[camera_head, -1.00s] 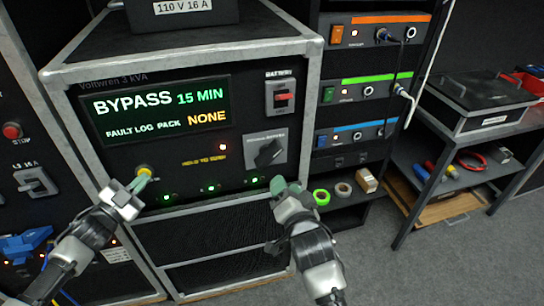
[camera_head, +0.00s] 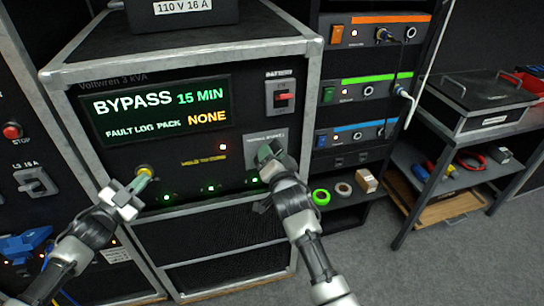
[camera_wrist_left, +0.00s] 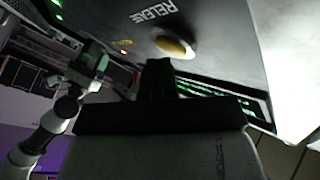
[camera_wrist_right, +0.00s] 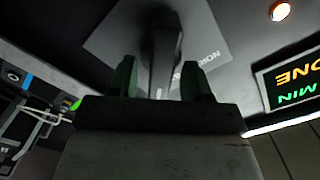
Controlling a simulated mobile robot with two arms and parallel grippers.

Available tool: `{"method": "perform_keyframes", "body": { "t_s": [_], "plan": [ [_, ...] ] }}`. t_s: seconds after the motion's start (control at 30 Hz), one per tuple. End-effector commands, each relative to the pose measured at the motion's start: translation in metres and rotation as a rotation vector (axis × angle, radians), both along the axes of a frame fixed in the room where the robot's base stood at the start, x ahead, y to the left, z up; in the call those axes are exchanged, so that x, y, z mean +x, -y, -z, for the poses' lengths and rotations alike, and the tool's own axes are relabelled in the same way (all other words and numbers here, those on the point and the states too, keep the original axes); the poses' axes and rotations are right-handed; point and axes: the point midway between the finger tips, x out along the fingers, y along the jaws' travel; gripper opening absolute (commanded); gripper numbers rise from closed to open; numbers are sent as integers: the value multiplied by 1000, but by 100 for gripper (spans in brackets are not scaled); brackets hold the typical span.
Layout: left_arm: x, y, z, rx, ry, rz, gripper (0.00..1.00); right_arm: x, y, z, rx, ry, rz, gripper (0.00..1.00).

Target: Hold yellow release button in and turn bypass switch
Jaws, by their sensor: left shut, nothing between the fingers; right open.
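The yellow release button (camera_head: 144,170) is on the lower left of the front panel; it also shows in the left wrist view (camera_wrist_left: 175,46). My left gripper (camera_head: 138,183) is shut and empty, its tips at the button. Whether they press it in, I cannot tell. The bypass switch is a dark knob on a grey plate (camera_head: 252,143), mostly hidden by my right gripper (camera_head: 265,152) in the head view. In the right wrist view, the dark switch handle (camera_wrist_right: 161,45) stands between the two green-tipped fingers of the open right gripper, apparently not clamped.
The display (camera_head: 155,108) reads BYPASS 15 MIN and FAULT LOG PACK NONE. A red battery switch (camera_head: 284,97) sits above the bypass plate. Amber lettering (camera_head: 203,161) is lit between the two grippers. A rack with tape rolls (camera_head: 321,197) stands to the right.

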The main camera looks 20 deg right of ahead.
Motion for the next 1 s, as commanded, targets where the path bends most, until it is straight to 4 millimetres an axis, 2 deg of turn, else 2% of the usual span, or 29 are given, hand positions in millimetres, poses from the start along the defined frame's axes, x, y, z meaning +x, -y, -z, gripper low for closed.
{"method": "perform_keyframes", "body": {
  "t_s": [0.27,0.6,1.0],
  "plan": [
    [0,0,0,0,0,-1,0,1,0,0,0,0,0,49],
    [0,0,0,0,0,-1,0,1,0,0,0,0,0,0],
    [0,0,0,0,0,-1,0,1,0,0,-82,-1,0,0]
  ]
}}
